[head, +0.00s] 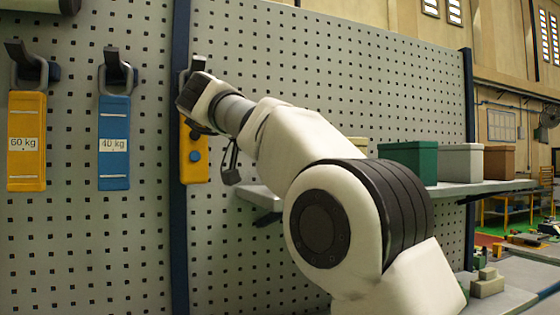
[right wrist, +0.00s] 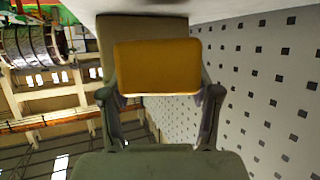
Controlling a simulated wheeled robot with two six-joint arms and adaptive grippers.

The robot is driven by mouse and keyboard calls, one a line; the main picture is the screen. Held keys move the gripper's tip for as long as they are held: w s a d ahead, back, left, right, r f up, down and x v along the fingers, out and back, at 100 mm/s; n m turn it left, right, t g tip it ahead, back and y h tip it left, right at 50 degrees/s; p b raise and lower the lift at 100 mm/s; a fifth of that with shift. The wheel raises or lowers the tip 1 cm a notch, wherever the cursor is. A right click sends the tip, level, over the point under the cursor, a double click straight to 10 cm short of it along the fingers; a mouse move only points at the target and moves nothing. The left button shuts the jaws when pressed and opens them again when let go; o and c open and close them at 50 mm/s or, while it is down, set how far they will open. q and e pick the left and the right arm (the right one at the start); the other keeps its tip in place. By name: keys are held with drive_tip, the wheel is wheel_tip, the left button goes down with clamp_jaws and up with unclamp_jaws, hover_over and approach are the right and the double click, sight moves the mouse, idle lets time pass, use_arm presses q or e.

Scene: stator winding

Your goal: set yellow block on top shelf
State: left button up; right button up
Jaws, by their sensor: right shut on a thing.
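My right gripper (right wrist: 160,100) is shut on a yellow block (right wrist: 158,67), with a finger on each side of it in the right wrist view. A tan surface, apparently a box (right wrist: 140,28), shows behind the block. In the head view my right arm reaches toward the pegboard and hides most of its own gripper; the held block cannot be made out there. A shelf (head: 475,187) juts from the pegboard behind my arm, partly hidden by it. My left gripper is not in view.
Green (head: 410,160), grey (head: 461,163) and brown (head: 498,162) boxes stand on the shelf. A yellow 60 kg tag (head: 27,165), a blue 40 kg tag (head: 114,160) and another yellow piece (head: 194,170) hang on the pegboard (head: 300,50). Small blocks (head: 487,284) lie lower right.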

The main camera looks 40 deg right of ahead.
drive_tip(key=shift+s+f+b, duration=0.1)
drive_tip(key=shift+f+b, duration=0.4)
drive_tip(key=shift+f, duration=1.2)
drive_tip(key=shift+f, duration=0.1)
drive_tip(key=o, duration=1.4)
drive_tip(key=shift+o, duration=0.2)
drive_tip(key=w+p+v, duration=0.1)
drive_tip(key=v, duration=1.1)
drive_tip(key=shift+s, duration=0.45)
